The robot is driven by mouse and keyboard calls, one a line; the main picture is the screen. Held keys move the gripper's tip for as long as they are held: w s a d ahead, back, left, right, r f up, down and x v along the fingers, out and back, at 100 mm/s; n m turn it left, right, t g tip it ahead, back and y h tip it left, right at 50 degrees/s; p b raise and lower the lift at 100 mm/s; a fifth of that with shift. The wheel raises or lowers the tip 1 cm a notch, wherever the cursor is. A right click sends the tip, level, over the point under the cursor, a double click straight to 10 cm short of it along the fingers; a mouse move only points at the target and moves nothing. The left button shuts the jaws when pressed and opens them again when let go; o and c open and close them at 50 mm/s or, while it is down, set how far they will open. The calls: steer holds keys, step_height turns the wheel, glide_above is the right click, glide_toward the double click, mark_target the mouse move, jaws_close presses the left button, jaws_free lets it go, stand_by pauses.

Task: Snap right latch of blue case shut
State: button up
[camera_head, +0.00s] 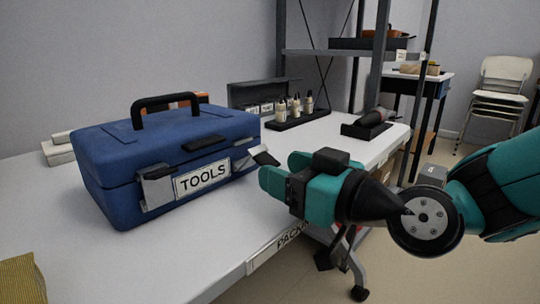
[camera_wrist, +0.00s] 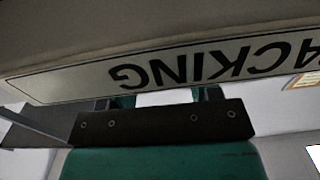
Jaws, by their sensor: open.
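The blue case (camera_head: 165,160) stands on the white table with its lid down and a black handle on top. Its front carries a TOOLS label and a grey left latch (camera_head: 156,188). The right latch (camera_head: 245,162) is at the front's right end; a dark-tipped piece beside it sticks outward, and I cannot tell its exact angle. My gripper (camera_head: 282,168), teal and black, is open just right of the case, near the right latch, with no clear contact. In the wrist view, dark and teal gripper parts show, but neither the case nor the latch does.
The white table (camera_head: 205,255) has a PACKING sign on its front edge, which also fills the upper wrist view (camera_wrist: 190,68). A dark tray (camera_head: 300,120) with small bottles stands behind. A yellowish item (camera_head: 22,280) lies front left. Shelving stands at the back.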

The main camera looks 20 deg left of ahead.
mark_target(271, 162)
steer(key=shift+x, duration=1.75)
steer(key=c, duration=0.8)
